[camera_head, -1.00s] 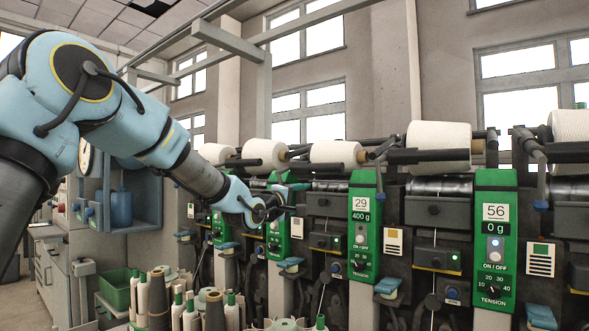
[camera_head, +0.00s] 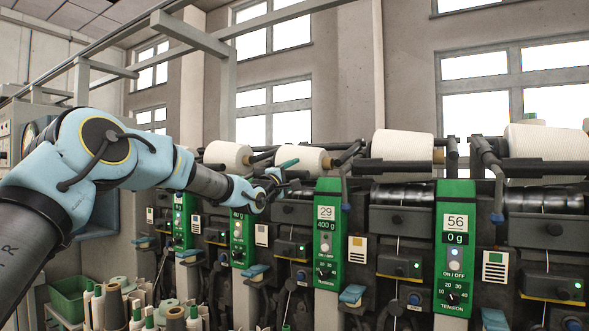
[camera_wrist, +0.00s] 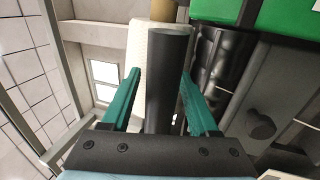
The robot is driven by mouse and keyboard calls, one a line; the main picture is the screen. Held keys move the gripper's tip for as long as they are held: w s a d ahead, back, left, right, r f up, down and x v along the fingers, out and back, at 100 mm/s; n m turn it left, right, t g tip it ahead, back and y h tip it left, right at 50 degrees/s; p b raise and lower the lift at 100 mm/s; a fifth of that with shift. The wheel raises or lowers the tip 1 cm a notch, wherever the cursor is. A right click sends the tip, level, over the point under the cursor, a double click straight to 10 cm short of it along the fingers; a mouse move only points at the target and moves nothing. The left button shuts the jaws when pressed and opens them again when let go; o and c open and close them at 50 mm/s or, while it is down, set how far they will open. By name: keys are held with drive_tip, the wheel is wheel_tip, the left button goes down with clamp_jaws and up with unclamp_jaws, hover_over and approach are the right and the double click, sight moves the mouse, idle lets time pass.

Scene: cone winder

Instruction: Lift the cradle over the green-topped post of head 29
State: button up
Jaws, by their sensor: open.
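The green-topped post of head 29 (camera_head: 328,270) stands upright, with a "29" label and a "400 g" display. It is right of my gripper (camera_head: 290,175), which is at the dark bar in front of a white cone (camera_head: 297,156). In the wrist view my gripper (camera_wrist: 160,80) is open. Its two teal fingers lie on either side of a thick dark bar (camera_wrist: 167,85), which looks like the cradle's handle. Gaps show beside the bar, so it is not gripped. The white cone (camera_wrist: 142,50) is behind it. A green surface (camera_wrist: 250,14) shows at upper right.
Head 56's green post (camera_head: 455,270) and its cone (camera_head: 405,145) stand further right. More green posts (camera_head: 242,240) stand to the left. Loose cones and tubes (camera_head: 115,305) and a green bin (camera_head: 68,298) are at lower left. Open air lies above the cones.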

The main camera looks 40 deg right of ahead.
drive_tip(key=shift+d, duration=0.2)
drive_tip(key=shift+c, duration=0.3)
clamp_jaws()
idle(1.0)
